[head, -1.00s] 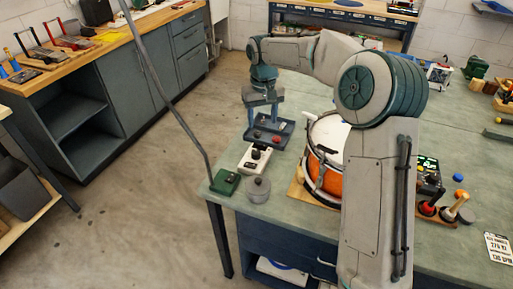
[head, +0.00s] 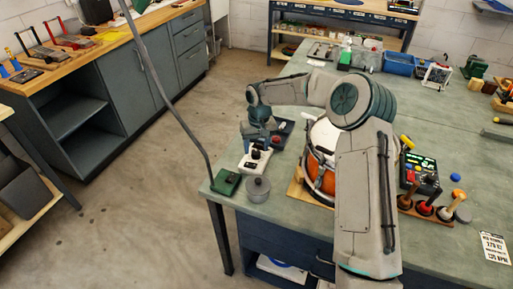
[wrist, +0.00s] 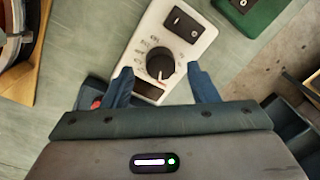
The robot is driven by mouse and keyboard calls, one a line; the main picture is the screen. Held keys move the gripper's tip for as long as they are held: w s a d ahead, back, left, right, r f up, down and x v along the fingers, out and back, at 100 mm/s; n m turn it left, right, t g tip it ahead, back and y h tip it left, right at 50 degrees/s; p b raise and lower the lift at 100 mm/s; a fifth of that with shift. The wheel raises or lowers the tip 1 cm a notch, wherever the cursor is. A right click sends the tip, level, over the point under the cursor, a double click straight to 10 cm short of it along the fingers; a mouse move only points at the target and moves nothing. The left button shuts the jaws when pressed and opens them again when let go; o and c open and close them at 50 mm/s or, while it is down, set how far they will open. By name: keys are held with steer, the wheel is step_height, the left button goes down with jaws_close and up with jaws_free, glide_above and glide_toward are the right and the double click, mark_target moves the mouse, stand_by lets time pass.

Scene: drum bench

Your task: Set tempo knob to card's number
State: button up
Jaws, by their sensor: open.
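The white box (head: 246,162) with the black tempo knob (head: 256,154) sits near the bench's left edge. In the wrist view the knob (wrist: 160,62) stands on the box's pale face (wrist: 185,48), inside a ring of printed marks too small to read surely. My gripper (wrist: 161,82) is open, with one finger on each side of the knob and apart from it. In the head view my gripper (head: 260,145) is above the far end of the box. The card (head: 494,247) lies at the right front; its last line seems to read 125 BPM, but it is small.
A green box (head: 226,182) and a grey round pot (head: 257,188) stand close in front of the white box. A dark tray (head: 286,128) lies behind it. The orange drum (head: 319,183) is to the right, partly behind my arm.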

steer(key=shift+f, duration=0.85)
steer(key=c, duration=1)
steer(key=shift+o, duration=0.2)
